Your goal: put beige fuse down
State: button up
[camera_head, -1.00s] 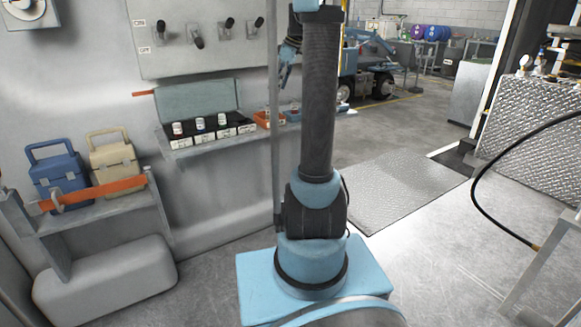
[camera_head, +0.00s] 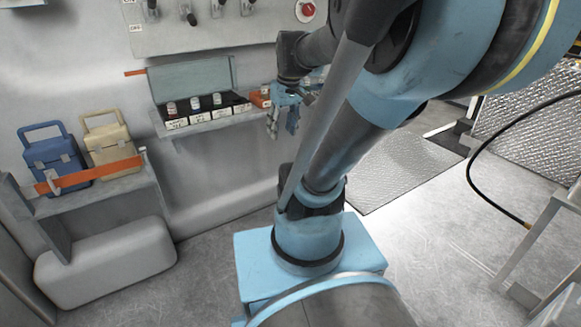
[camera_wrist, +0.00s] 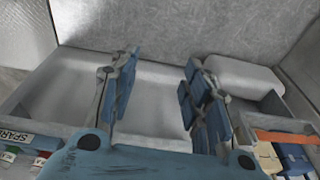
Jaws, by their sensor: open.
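My gripper (camera_head: 283,122) hangs open in front of the wall, just right of the fuse box. In the wrist view its two fingers (camera_wrist: 155,110) are spread wide with nothing between them. The open fuse box (camera_head: 190,78) on the wall shelf has a grey-green lid. Several small fuses (camera_head: 195,103) with coloured tops stand in its black tray, above white labels. I cannot tell which fuse, if any, is beige. Part of a box marked "SPARE" (camera_wrist: 14,138) shows at the left edge of the wrist view.
A blue case (camera_head: 54,160) and a beige case (camera_head: 107,142) stand on a lower shelf behind an orange strap (camera_head: 92,174). Switches (camera_head: 189,14) are above.

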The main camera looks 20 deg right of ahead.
jog(key=s+f+m+h, duration=0.1)
jog(key=s+f+m, duration=0.2)
jog(key=s+f, duration=0.5)
jog(key=shift+s+d+f, duration=0.3)
jog(key=shift+s+f, duration=0.1)
jog(key=shift+f, duration=0.25)
